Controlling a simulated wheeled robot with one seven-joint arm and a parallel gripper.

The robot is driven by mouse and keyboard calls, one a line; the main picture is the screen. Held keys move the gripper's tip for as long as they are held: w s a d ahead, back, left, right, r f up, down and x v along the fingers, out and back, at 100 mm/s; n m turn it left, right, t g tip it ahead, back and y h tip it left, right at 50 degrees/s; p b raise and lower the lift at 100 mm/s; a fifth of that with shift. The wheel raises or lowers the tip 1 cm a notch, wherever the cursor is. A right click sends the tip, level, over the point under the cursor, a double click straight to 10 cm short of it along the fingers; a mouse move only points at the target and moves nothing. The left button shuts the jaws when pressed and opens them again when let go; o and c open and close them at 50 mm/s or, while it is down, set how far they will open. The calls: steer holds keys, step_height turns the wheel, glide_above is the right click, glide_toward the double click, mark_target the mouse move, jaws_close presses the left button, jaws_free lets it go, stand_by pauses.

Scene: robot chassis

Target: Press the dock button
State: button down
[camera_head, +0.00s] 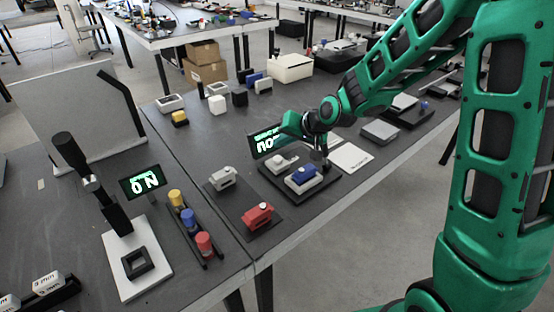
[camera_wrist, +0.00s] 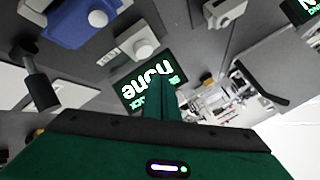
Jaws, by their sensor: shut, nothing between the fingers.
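The dock has a black base (camera_head: 325,189). On it are a blue block (camera_head: 303,177) with a white knob and a light grey box (camera_head: 280,161) with a round white button. The wrist view shows the blue block (camera_wrist: 78,24) and the white button (camera_wrist: 144,48) on the grey box close up. The lit sign (camera_head: 265,142) behind them reads "none" upside down in the wrist view (camera_wrist: 150,82). My gripper (camera_head: 323,168) points down at the right end of the blue block, apart from the button. It is shut and empty. Its fingertips are hard to make out; contact cannot be told.
A red block (camera_head: 257,215) and a grey block (camera_head: 222,178) sit on a dark mat to the left. A dark post-like shape (camera_wrist: 36,78) shows at the left of the wrist view.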

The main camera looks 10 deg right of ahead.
mark_target(280, 160)
steer(key=shift+f, duration=1.45)
steer(key=shift+f, duration=0.15)
stand_by(0.9)
steer(key=shift+f, duration=0.2)
steer(key=shift+s+f, duration=0.1)
steer(key=shift+f, duration=0.45)
stand_by(0.8)
steer(key=shift+r, duration=0.95)
steer(key=shift+r, duration=0.1)
steer(key=shift+r, duration=2.45)
